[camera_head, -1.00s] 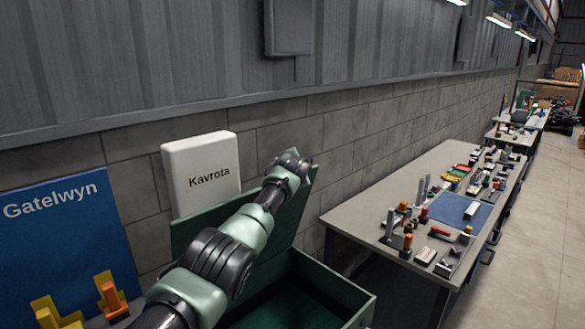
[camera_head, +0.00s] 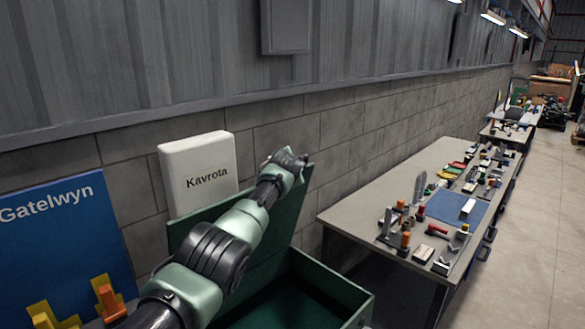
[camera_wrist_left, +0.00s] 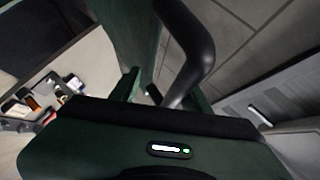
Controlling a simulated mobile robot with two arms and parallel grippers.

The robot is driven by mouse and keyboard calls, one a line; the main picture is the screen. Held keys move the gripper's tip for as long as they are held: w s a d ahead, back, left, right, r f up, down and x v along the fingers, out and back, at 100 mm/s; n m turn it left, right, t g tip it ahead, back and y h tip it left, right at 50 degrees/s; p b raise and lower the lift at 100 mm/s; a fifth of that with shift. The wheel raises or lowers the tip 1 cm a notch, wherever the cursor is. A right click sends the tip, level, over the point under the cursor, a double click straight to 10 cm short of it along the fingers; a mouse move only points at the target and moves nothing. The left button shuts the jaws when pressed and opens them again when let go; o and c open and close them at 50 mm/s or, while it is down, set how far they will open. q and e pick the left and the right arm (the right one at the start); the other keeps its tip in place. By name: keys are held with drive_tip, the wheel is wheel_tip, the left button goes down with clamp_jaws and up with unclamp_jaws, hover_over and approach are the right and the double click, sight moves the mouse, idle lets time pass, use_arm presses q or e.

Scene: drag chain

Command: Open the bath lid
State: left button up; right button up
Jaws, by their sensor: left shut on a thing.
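The green bath (camera_head: 345,283) stands open, its inside showing below my arm. Its green lid (camera_head: 296,205) is raised steeply on the wall side, partly hidden behind my left arm. My left gripper (camera_head: 297,158) is at the lid's upper right edge, shut on the lid's handle; the fingertips are hard to make out in the head view. In the left wrist view a dark curved bar, seemingly the handle (camera_wrist_left: 190,45), rises beyond the green hand. My right gripper is not in view.
A white Kavrota box (camera_head: 200,172) and a blue Gatelwyn panel (camera_head: 65,235) stand by the block wall behind and left of the bath. A grey workbench (camera_head: 365,205) with many small parts is close on the right. Open floor (camera_head: 530,230) lies beyond it.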

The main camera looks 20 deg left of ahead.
use_arm(q)
drive_tip(key=shift+s+f, duration=0.1)
drive_tip(key=shift+f, duration=0.2)
drive_tip(key=b+v, duration=0.3)
drive_tip(key=v, duration=0.5)
drive_tip(key=shift+r+b, duration=0.25)
drive_tip(key=shift+b, duration=0.15)
drive_tip(key=shift+w+f, duration=0.1)
drive_tip(key=shift+w, duration=0.1)
